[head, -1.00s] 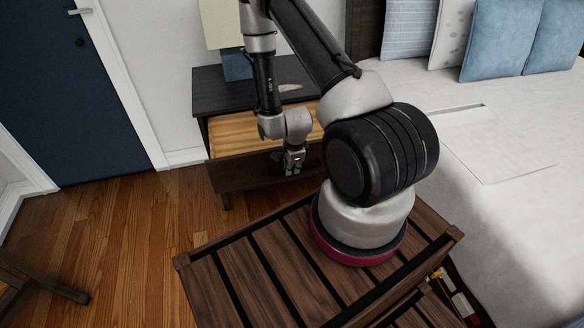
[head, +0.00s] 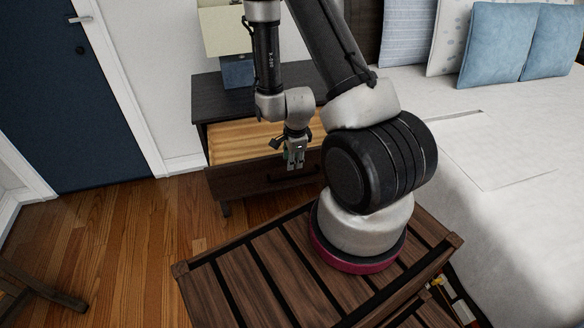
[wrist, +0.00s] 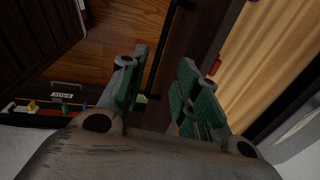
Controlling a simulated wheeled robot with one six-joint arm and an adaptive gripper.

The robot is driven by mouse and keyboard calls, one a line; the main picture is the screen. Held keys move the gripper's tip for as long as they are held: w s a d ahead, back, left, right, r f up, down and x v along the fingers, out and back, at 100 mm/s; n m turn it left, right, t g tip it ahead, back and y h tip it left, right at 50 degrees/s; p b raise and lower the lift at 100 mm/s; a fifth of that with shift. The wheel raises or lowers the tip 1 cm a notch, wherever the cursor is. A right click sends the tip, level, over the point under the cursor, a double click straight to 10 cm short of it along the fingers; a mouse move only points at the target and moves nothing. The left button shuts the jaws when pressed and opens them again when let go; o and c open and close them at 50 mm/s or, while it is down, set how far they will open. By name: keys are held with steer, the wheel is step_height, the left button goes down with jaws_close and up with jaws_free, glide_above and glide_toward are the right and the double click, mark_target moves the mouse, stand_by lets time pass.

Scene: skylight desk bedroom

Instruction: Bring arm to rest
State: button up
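My arm stands bent above its dark slatted base, reaching toward the nightstand (head: 207,97). My gripper (head: 296,164) hangs down near the open drawer (head: 235,148), over its front edge in the head view. In the wrist view, the two green-padded fingers of my gripper (wrist: 162,85) are apart with nothing between them. The drawer's pale wooden inside (wrist: 270,50) lies to their right. A dark bar handle (wrist: 160,65) lies beyond the fingertips, and it also shows on the drawer front in the head view (head: 292,177).
The bed (head: 505,130) with several pillows is at the right. A lamp (head: 228,32) stands on the nightstand. A dark blue door (head: 85,110) is at the left. The wood floor (head: 140,235) between door and nightstand is mostly clear. A dark wooden leg (head: 45,297) is at lower left.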

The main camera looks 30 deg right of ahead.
steer(key=shift+s+r, duration=0.25)
steer(key=shift+r, duration=0.9)
steer(key=s+a+r+n+g+y, duration=0.1)
steer(key=s+a+r+n+g, duration=0.3)
steer(key=s+n, duration=0.6)
steer(key=s+r+n+t, duration=0.2)
steer(key=r+n, duration=0.1)
steer(key=r, duration=0.8)
steer(key=s+d+r+n+t, duration=0.1)
steer(key=r+n, duration=0.3)
steer(key=r, duration=0.8)
steer(key=s+r+n+t, duration=0.3)
steer(key=s+r+n, duration=0.1)
steer(key=r, duration=0.7)
steer(key=shift+d+r, duration=0.25)
